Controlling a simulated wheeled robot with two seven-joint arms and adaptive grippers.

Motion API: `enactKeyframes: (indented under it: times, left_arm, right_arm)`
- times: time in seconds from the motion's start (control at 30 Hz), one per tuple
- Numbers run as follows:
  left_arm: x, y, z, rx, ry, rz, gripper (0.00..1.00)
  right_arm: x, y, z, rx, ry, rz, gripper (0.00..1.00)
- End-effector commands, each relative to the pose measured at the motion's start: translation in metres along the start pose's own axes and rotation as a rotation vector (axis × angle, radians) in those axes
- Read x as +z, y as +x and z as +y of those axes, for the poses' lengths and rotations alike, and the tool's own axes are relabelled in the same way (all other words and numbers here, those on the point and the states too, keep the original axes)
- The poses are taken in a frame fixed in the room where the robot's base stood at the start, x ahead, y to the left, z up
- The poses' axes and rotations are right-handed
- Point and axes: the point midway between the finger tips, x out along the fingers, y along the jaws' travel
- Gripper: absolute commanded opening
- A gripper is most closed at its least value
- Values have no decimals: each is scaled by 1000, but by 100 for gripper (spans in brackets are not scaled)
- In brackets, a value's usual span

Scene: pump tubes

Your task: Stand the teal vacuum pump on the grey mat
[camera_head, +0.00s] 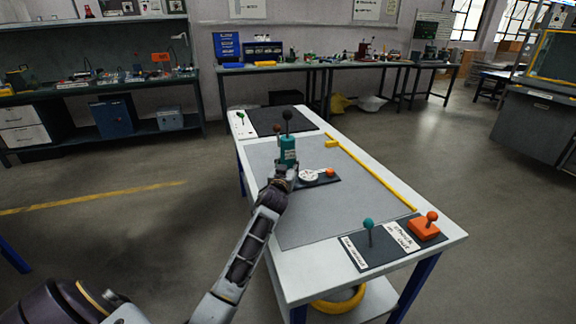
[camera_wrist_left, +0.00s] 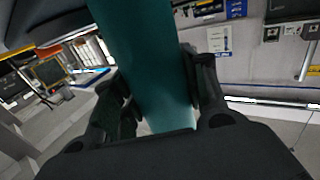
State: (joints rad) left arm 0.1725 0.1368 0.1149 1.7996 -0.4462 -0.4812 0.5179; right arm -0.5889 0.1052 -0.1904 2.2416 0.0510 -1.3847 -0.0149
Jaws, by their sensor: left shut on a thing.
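The teal vacuum pump (camera_head: 288,147) is upright in the head view, over the middle-left part of the large grey mat (camera_head: 310,220). A black ball shows just above it and a small red ball at its upper left. My left gripper (camera_head: 283,177) is shut on the lower part of the pump. In the wrist view the teal body (camera_wrist_left: 150,65) runs between the two fingers (camera_wrist_left: 158,105). The gripper hides the pump's base, so I cannot tell whether it touches the mat. My right gripper is not in view.
A dark plate with a white disc (camera_head: 308,176) and an orange knob (camera_head: 330,173) lies just right of the gripper. A yellow bar (camera_head: 372,175) runs along the mat's right side. A teal-knobbed stick (camera_head: 369,224) and orange block (camera_head: 424,230) stand front right. The mat's front is clear.

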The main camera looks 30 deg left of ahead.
Motion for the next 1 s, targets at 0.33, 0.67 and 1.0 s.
enactKeyframes:
  times: [0.33,0.67,1.0]
  left_arm:
    - [2,0,0,0,0,0,57]
    - [2,0,0,0,0,0,65]
    - [0,-6,0,1,0,0,65]
  right_arm:
    - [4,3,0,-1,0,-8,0]
    - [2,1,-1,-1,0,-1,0]
    - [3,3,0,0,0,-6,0]
